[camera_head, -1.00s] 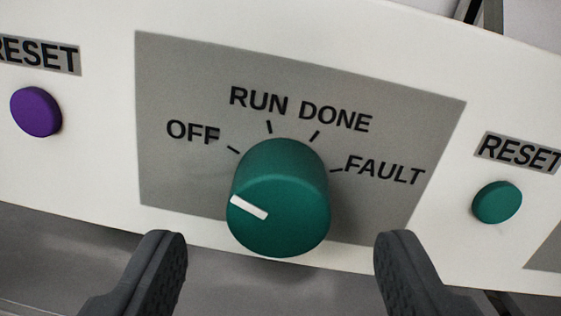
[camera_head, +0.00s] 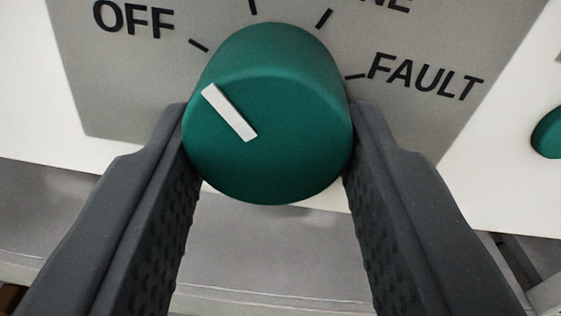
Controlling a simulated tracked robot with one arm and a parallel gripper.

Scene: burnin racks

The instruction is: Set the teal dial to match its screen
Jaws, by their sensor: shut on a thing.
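The teal dial (camera_head: 268,150) is a round knob with a white pointer line on its face, in the middle of the view. The line slants up and to the left, roughly toward the OFF tick. My gripper (camera_head: 268,135) is shut on the dial, with one dark finger against its left side and one against its right. The grey label plate (camera_head: 120,75) behind it shows OFF and FAULT in full. The DONE label is cut at the top edge, and RUN is out of view. The dial's screen is not in view.
A teal button (camera_head: 548,133) sits to the right of the label plate, partly cut by the frame edge. The white panel (camera_head: 500,195) surrounds the plate. A grey surface (camera_head: 265,240) lies below the panel's lower edge.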

